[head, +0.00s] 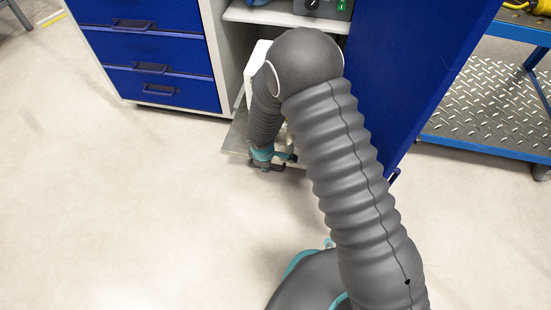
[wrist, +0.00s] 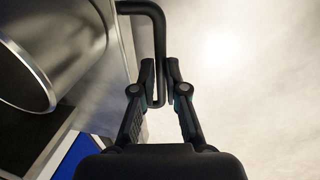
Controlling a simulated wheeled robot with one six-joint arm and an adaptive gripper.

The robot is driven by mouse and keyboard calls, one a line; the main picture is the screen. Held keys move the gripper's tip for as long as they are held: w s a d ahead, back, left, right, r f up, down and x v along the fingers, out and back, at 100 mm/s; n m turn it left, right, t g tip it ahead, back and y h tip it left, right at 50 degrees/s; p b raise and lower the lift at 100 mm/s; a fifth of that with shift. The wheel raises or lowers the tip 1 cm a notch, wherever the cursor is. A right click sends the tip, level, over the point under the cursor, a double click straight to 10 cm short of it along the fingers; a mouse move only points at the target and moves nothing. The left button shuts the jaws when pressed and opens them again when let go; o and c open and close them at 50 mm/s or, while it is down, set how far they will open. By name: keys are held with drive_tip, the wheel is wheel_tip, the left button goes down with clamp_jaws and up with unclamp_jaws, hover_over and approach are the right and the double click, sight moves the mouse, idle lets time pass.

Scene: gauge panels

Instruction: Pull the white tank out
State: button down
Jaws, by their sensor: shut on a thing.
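A white, boxy thing (head: 257,72), which looks like the white tank, stands in the open cabinet bay. My arm hides most of it. A flat grey pull-out shelf (head: 236,138) sticks out of the bay low down, in front of the white thing. My gripper (head: 271,163) is at the front edge of this shelf. In the wrist view my gripper (wrist: 167,75) is shut on a dark bent bar handle (wrist: 156,25), with the bar between its fingers. A shiny metal cylinder (wrist: 75,40) shows beside the handle at the left.
Blue drawers (head: 155,60) stand left of the bay. An open blue door (head: 400,70) is to its right. A shelf (head: 275,17) with a control box lies above. A blue cart (head: 485,100) stands at the far right. The floor (head: 120,210) in front is clear.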

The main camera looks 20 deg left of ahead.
drive_tip(key=shift+s, duration=0.1)
drive_tip(key=c, duration=1.5)
unclamp_jaws()
drive_tip(key=r, duration=0.4)
drive_tip(key=s+r, duration=0.1)
drive_tip(key=r, duration=0.2)
drive_tip(key=s+r, duration=0.1)
drive_tip(key=r, duration=0.3)
drive_tip(key=shift+d+r, duration=0.1)
drive_tip(key=shift+r, duration=0.25)
drive_tip(key=shift+s, duration=0.1)
